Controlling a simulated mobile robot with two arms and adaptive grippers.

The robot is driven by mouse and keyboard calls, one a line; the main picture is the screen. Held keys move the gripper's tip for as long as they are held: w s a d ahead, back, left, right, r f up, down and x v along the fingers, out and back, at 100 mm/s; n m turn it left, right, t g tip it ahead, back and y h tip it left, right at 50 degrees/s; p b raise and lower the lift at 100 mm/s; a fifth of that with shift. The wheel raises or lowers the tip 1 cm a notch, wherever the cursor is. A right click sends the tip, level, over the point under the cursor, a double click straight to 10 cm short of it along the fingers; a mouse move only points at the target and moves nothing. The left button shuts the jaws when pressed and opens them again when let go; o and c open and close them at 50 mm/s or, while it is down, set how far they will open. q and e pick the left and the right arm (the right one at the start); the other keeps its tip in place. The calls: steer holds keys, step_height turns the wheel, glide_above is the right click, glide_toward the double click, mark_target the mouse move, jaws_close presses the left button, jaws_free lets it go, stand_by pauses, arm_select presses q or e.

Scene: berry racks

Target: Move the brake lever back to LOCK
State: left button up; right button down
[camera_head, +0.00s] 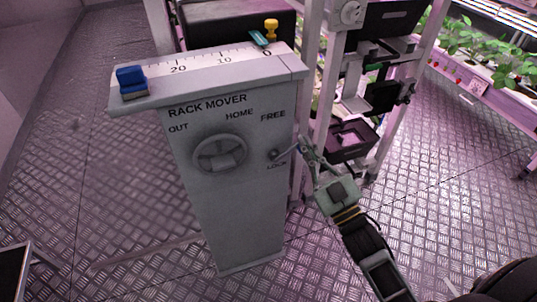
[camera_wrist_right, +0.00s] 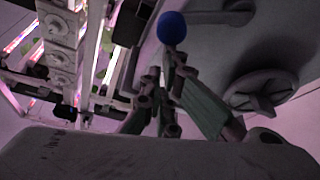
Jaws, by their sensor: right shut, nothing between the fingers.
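The brake lever (camera_head: 277,154) sits on the right side of the grey rack mover panel, between the FREE label (camera_head: 272,116) above and the LOCK label (camera_head: 277,166) below. In the head view my right gripper (camera_head: 306,150) is just right of the lever, its fingers partly over the panel's edge. In the right wrist view a blue ball knob (camera_wrist_right: 172,27) shows just beyond the shut fingertips (camera_wrist_right: 170,72). The fingers hold nothing; whether they touch the knob I cannot tell. The lever's exact angle is too small to read. My left gripper is out of view.
A spoked handwheel (camera_head: 220,153) is on the panel left of the lever. A rack with a dark crate (camera_head: 351,139) stands close on the right.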

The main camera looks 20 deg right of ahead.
arm_select(q)
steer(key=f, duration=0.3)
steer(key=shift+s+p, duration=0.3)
steer(key=shift+p, duration=0.1)
arm_select(e)
steer(key=d+f+m+h, duration=0.1)
steer(key=m, duration=0.1)
steer(key=m+h, duration=0.1)
steer(key=m, duration=0.1)
steer(key=d+f+m+h, duration=0.1)
steer(key=m, duration=0.1)
steer(key=shift+d+f+m+t+h, duration=0.3)
steer(key=shift+d+t+h, duration=0.05)
steer(key=shift+t+h, duration=0.05)
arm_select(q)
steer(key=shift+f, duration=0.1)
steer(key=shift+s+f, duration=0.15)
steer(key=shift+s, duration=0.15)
arm_select(e)
steer(key=v, duration=1.2)
